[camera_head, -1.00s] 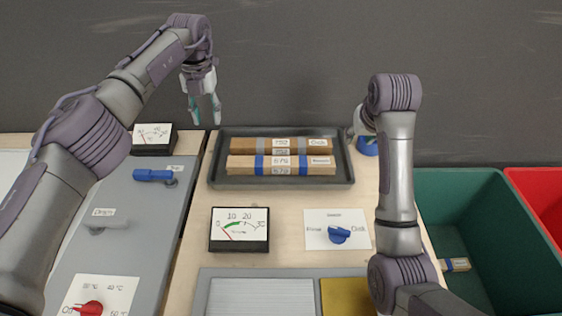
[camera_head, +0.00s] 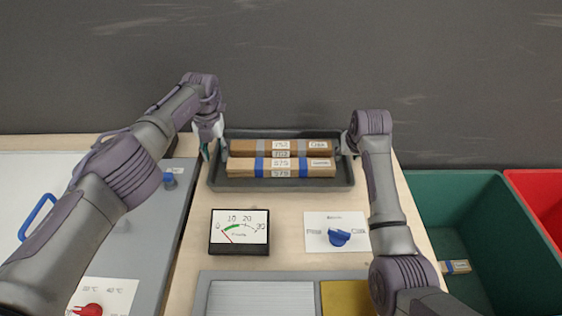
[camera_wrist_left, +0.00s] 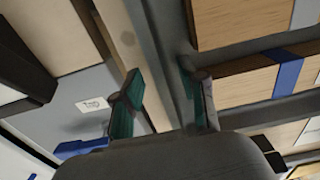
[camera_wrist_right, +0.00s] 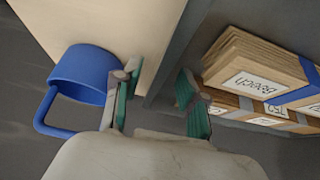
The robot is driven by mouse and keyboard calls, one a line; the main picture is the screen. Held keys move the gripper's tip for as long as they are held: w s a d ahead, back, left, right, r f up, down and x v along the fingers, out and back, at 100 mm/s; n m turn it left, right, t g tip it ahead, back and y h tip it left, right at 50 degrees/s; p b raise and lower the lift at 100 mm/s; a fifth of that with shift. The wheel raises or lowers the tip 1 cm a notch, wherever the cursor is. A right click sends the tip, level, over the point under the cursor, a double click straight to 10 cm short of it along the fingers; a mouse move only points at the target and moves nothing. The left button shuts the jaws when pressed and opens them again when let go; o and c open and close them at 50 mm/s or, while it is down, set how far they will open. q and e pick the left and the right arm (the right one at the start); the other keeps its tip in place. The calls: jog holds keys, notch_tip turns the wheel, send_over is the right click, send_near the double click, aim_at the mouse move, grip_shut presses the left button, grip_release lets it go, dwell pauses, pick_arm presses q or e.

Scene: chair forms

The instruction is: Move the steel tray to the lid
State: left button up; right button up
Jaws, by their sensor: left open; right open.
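The dark grey steel tray (camera_head: 282,183) lies flat at the back of the table and holds banded wood packs. My left gripper (camera_head: 207,150) is open at the tray's left end. In the left wrist view its fingers (camera_wrist_left: 162,105) stand on either side of the tray's end wall (camera_wrist_left: 160,45). My right gripper (camera_head: 342,150) is open at the right end. In the right wrist view its fingers (camera_wrist_right: 158,97) stand around the other end wall (camera_wrist_right: 178,65). I cannot tell whether the fingers touch the walls. A white panel (camera_head: 45,165), possibly the lid, lies at far left, partly hidden by my arm.
A blue cup (camera_wrist_right: 85,73) stands close beside my right gripper. A gauge (camera_head: 239,232) and a knob plate (camera_head: 337,232) lie in front of the tray. Green (camera_head: 470,200) and red (camera_head: 540,190) bins stand at right. A grey panel (camera_head: 165,225) lies left.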

pick_arm(q)
jog(key=shift+f, duration=0.6)
pick_arm(e)
jog(key=shift+w+f, duration=0.25)
jog(key=shift+f, duration=0.25)
pick_arm(q)
grip_shut()
pick_arm(e)
grip_shut()
pick_arm(q)
jog(key=shift+r, duration=0.1)
pick_arm(e)
jog(key=shift+r, duration=0.1)
